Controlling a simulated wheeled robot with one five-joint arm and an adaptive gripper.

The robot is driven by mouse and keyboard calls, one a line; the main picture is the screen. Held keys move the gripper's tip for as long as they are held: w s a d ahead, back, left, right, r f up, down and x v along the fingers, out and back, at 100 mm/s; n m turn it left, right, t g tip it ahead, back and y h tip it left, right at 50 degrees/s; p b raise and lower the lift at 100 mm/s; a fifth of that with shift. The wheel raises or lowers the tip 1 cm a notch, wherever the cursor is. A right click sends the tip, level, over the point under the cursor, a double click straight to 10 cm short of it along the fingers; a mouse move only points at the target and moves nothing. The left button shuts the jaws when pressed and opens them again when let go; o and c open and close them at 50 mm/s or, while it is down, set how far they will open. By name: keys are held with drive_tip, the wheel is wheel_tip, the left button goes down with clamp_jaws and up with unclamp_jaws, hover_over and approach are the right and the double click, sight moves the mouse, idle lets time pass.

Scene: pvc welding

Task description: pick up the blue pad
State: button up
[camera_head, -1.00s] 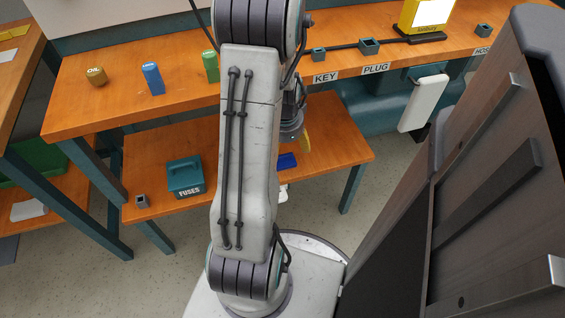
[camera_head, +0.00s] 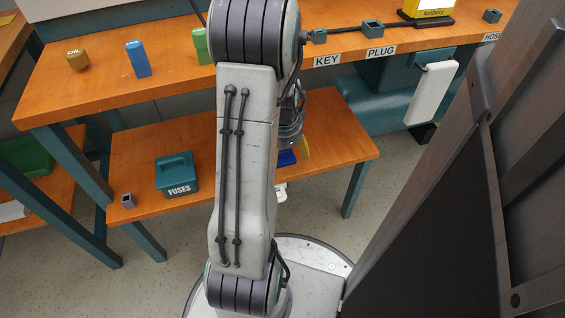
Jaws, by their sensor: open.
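The blue pad (camera_head: 287,158) lies on the lower wooden shelf, just right of my arm. Only part of it shows, as my arm and wrist cover the rest. My gripper (camera_head: 290,137) hangs above and close to the pad in the picture, and it is open. Its fingertips are mostly hidden, so I cannot tell how far above the pad they are or whether they touch it.
A yellow piece (camera_head: 305,148) shows beside the pad. A teal FUSES box (camera_head: 177,176) and a small grey block (camera_head: 128,201) stand left on the lower shelf (camera_head: 335,150). The upper bench (camera_head: 110,90) overhangs behind. A dark cabinet (camera_head: 430,220) stands close on the right.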

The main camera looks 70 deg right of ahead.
drive_tip(key=shift+d+f+b, duration=0.15)
drive_tip(key=shift+f+b, duration=0.7)
drive_tip(key=shift+b, duration=0.45)
drive_tip(key=shift+d+f+b, duration=0.1)
drive_tip(key=shift+f+b, duration=0.75)
drive_tip(key=shift+b, duration=0.45)
drive_tip(key=shift+c, duration=0.4)
drive_tip(key=c, duration=1.2)
